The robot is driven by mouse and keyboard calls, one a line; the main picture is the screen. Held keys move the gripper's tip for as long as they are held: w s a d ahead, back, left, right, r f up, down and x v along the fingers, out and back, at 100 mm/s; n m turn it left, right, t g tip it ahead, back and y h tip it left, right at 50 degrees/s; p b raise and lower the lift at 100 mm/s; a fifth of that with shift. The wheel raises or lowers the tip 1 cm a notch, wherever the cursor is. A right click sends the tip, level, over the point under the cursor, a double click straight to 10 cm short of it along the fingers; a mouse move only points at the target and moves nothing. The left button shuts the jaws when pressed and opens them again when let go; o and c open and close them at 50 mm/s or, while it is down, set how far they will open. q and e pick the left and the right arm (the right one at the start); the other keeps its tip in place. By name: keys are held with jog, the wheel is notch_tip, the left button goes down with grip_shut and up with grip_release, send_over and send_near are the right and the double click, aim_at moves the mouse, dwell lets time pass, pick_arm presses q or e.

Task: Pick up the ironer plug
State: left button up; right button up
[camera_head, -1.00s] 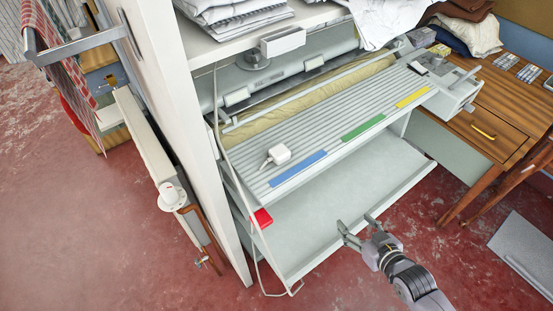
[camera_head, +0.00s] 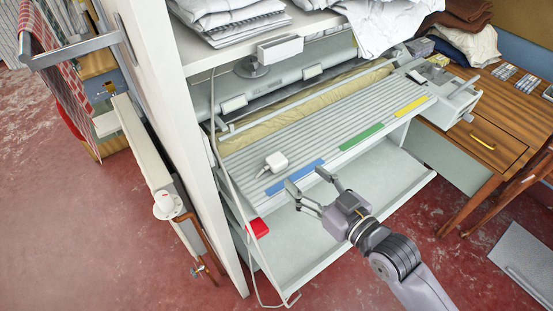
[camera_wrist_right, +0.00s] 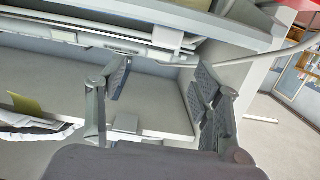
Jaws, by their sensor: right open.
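The plug (camera_head: 276,161) is a small white block with short prongs at its lower left. It lies on the ribbed grey board (camera_head: 345,125) of the ironer, near the board's left end and just behind the blue strip (camera_head: 295,177). My right gripper (camera_head: 307,180) is open and empty, in front of the board's front edge, a little right of the plug and apart from it. Its two spread fingers also show in the right wrist view (camera_wrist_right: 160,82), with nothing between them. I cannot clearly make out the plug in that view. My left gripper is not in view.
A white upright panel (camera_head: 182,120) stands left of the board, with a pale cable (camera_head: 228,180) hanging along it. A red block (camera_head: 257,228) sits at the lower left. A shelf with folded cloth (camera_head: 235,14) overhangs the back. A lower tray (camera_head: 375,185) lies below.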

aim_at(280, 162)
jog(key=x, duration=0.3)
jog(key=shift+w+a, duration=0.15)
jog(key=shift+w, duration=0.05)
jog(key=shift+s+a+f+p+x, duration=0.1)
jog(key=shift+p+x, duration=0.1)
jog(key=shift+x, duration=0.7)
jog(key=shift+s+a+f+p+x, duration=0.1)
jog(key=shift+p+x, duration=0.15)
jog(key=shift+x, duration=0.65)
jog(key=shift+s+a+f+p+x, duration=0.1)
jog(key=shift+p+x, duration=0.1)
jog(key=shift+x, duration=0.7)
jog(key=shift+r, duration=0.1)
jog(key=c, duration=1.2)
